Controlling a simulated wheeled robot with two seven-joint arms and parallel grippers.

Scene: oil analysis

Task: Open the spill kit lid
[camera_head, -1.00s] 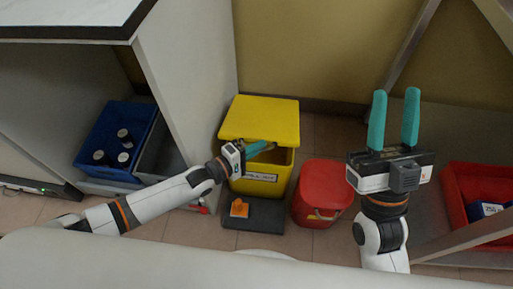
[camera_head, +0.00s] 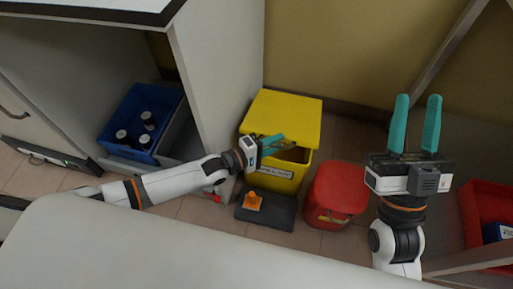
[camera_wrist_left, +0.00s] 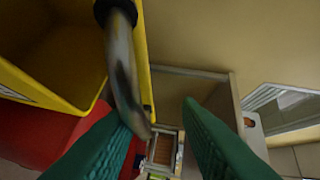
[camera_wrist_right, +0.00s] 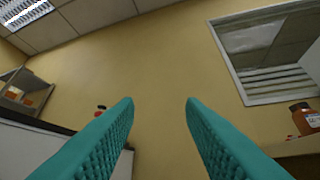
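The yellow spill kit (camera_head: 277,181) stands on the floor in the middle of the head view. Its yellow lid (camera_head: 284,112) is tilted up a little at the front, showing a dark gap. My left gripper (camera_head: 274,146) is at this gap, its fingers under the lid's front edge. In the left wrist view the left fingers (camera_wrist_left: 165,125) are apart. A worn metal handle with a black end (camera_wrist_left: 122,65) shows close to the left-hand finger; I cannot tell whether they touch. My right gripper (camera_head: 417,125) is open and empty, raised to the right.
A red bin (camera_head: 336,193) stands right of the kit. A black mat with an orange item (camera_head: 253,202) lies before it. A white cabinet wall (camera_head: 220,80) is close on the left, with a blue crate of bottles (camera_head: 157,106). A red crate (camera_head: 480,205) is far right.

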